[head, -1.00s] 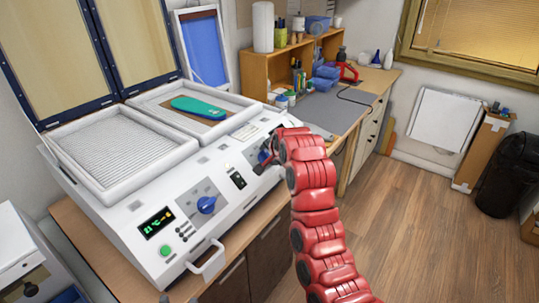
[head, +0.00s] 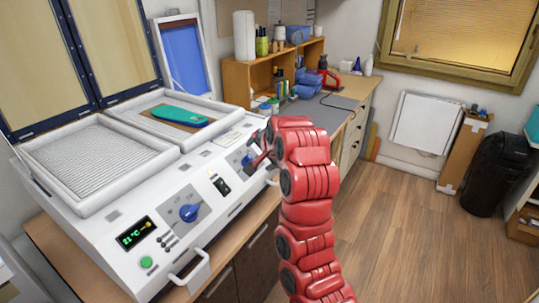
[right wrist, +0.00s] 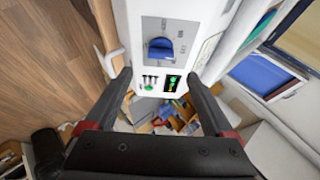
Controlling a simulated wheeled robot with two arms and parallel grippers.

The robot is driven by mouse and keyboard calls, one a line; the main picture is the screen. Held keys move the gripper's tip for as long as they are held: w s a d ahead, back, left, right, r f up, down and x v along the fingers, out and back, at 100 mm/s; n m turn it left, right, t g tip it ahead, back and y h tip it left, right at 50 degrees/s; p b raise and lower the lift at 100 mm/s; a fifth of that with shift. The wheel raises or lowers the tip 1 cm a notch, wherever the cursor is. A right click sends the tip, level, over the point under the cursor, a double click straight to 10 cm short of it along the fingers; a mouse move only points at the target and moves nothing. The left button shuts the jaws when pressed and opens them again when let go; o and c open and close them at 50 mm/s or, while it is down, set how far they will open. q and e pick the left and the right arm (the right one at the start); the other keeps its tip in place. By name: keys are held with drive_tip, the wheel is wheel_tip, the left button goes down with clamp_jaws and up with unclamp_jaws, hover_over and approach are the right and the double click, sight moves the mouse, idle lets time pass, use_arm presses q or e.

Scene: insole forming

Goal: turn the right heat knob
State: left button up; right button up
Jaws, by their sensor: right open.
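The right heat knob (head: 247,160) is blue and sits on the right part of the white machine's sloped front panel, partly hidden by my right gripper in the head view. The same knob shows whole in the right wrist view (right wrist: 160,48), on a grey dial plate. My right gripper (right wrist: 159,78) is open and empty. Its two dark fingers are spread, with the knob seen beyond the tips and apart from them. In the head view my right gripper (head: 264,157) is close over the panel. My left gripper is not in view.
The left blue knob (head: 190,212), a display (head: 136,233) and a green button (head: 147,262) are on the same panel. White handles (head: 190,272) stick out in front. A teal insole (head: 180,115) lies on the right bed. A bench (head: 335,112) with tools stands beyond.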

drive_tip(key=p+v, duration=0.4)
drive_tip(key=v, duration=0.5)
drive_tip(key=shift+p, duration=0.4)
